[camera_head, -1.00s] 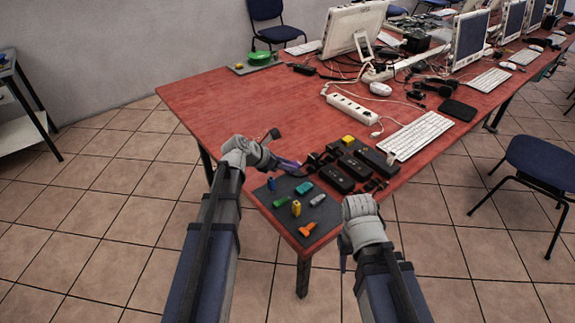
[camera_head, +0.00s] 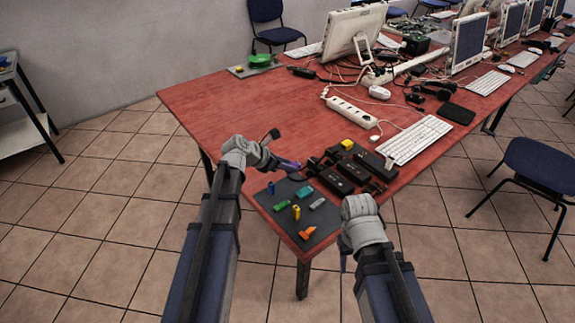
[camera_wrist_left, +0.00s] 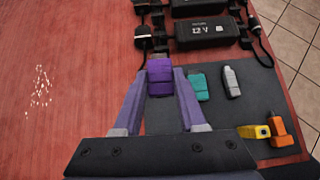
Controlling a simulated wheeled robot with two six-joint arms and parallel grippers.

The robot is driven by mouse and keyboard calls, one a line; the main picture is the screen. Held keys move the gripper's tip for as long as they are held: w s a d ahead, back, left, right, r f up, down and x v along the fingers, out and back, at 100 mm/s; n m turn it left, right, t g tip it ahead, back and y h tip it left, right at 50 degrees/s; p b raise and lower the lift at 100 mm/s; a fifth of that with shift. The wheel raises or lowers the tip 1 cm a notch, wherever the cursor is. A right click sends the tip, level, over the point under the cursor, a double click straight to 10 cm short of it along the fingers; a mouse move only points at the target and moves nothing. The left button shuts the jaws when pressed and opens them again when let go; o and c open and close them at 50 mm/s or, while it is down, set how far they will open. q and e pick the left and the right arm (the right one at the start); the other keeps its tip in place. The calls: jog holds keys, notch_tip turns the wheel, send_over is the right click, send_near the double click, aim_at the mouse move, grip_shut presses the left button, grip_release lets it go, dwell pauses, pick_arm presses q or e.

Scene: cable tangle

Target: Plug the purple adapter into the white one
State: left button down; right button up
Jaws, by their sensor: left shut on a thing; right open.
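The purple adapter (camera_wrist_left: 160,78) is between the fingertips of my left gripper (camera_wrist_left: 163,86), which is shut on it. In the head view, my left gripper (camera_head: 288,166) is at the back edge of the dark mat, left of the black power bricks. A light grey adapter (camera_wrist_left: 231,81) lies on the mat to the right of a teal one (camera_wrist_left: 200,86); it also shows in the head view (camera_head: 317,204). I cannot tell whether it is the white one. My right gripper (camera_head: 360,210) is open and empty at the table's front right edge, its fingers mostly hidden.
Black power bricks (camera_wrist_left: 203,31) with cables lie just beyond the mat (camera_head: 276,207). Yellow (camera_wrist_left: 254,132) and orange (camera_wrist_left: 280,127) adapters lie on the mat's near right part. A white power strip (camera_head: 350,113) and keyboard (camera_head: 413,139) are further back. The table's left part is clear.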

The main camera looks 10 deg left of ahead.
pick_arm(q)
notch_tip(320, 180, up, 10)
jog(key=p, duration=1)
pick_arm(e)
notch_tip(320, 180, up, 10)
pick_arm(q)
jog(key=shift+r, duration=0.1)
pick_arm(e)
jog(key=shift+r, duration=0.15)
